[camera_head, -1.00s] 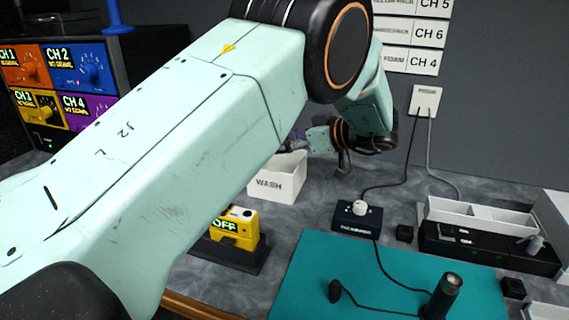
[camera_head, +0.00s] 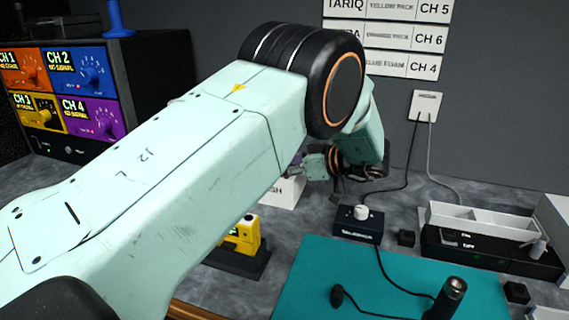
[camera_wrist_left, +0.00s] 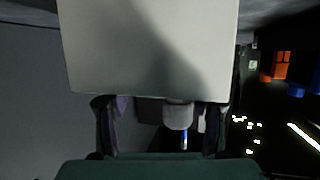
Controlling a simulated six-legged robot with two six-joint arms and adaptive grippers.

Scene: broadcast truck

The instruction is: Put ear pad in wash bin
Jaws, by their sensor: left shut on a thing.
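The white wash bin (camera_head: 284,193) stands on the grey counter in the head view, mostly hidden behind my left arm, with only the end of its "WASH" label showing. My left gripper (camera_head: 303,168) is over or just behind the bin's rim; the exact gap cannot be told. In the left wrist view, the fingers of my left gripper (camera_wrist_left: 162,125) are shut on a dim greyish thing, taken as the ear pad (camera_wrist_left: 150,110); its shape is hard to make out. A large pale surface, apparently the bin (camera_wrist_left: 160,50), fills the top middle there, close to the fingers. My right gripper is out of view.
A yellow device (camera_head: 242,236) in a dark stand sits in front of the bin. A black box with a white knob (camera_head: 360,214) stands to its right. A teal mat (camera_head: 330,265) carries a microphone (camera_head: 447,297). A white divided tray (camera_head: 480,219) is further right.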

